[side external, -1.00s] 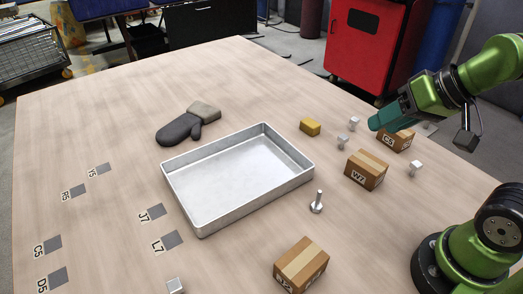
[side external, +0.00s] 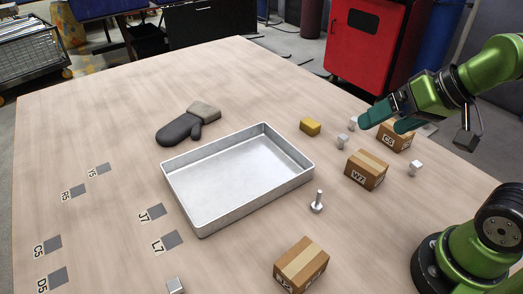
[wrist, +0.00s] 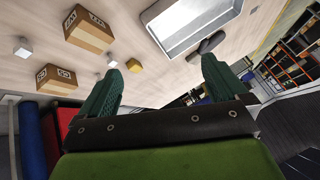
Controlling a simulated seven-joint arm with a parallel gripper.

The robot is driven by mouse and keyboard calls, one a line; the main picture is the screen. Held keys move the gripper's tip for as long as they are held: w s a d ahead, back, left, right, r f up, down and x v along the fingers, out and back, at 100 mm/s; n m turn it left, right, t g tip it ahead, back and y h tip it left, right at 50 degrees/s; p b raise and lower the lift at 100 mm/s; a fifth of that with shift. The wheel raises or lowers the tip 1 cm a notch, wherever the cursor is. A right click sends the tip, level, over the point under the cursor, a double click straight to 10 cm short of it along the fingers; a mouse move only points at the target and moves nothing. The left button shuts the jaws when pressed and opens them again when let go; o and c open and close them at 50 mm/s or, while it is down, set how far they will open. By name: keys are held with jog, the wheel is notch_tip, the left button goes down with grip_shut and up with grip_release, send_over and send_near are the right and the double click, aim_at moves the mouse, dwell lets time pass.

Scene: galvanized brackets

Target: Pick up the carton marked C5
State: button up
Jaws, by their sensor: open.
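The carton marked C5 (side external: 397,138) is a small brown box with a paler tape strip, standing on the table at the right. It also shows at the left of the wrist view (wrist: 56,80), outside the space between the fingers. My gripper (side external: 381,124) has teal fingers spread apart and empty. In the side view it is just above and left of the carton, one finger overlapping the carton's upper left edge; I cannot tell whether they touch. Both fingers also show in the wrist view (wrist: 160,76).
The W7 carton (side external: 366,170) is close in front of C5. Small pale metal blocks (side external: 415,168) and a yellow block (side external: 310,127) lie nearby. Further left are a metal tray (side external: 240,178) and a dark mitt (side external: 182,129). Another carton (side external: 300,265) stands at the front.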

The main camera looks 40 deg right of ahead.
jog(key=shift+d, duration=0.1)
jog(key=w+d+f+n+g+h, duration=0.1)
jog(key=w+d+f+g, duration=0.15)
jog(key=d, duration=0.75)
jog(key=w+d+f+n+g, duration=0.15)
jog(key=w+d, duration=0.25)
jog(key=d, duration=0.6)
jog(key=w+d+f+n+g+h, duration=0.1)
jog(key=w+d+f+g, duration=0.2)
jog(key=d, duration=0.7)
jog(key=f, duration=0.9)
jog(key=shift+w+d+f, duration=0.1)
jog(key=shift+w+f, duration=0.2)
jog(key=shift+f, duration=0.1)
jog(key=shift+w+d+f, duration=0.1)
jog(key=shift+w+f, duration=0.1)
jog(key=shift+f, duration=1.2)
jog(key=shift+w+d+f, duration=0.1)
jog(key=shift+w+f, duration=0.1)
jog(key=shift+f, duration=1.15)
jog(key=c, duration=1.2)
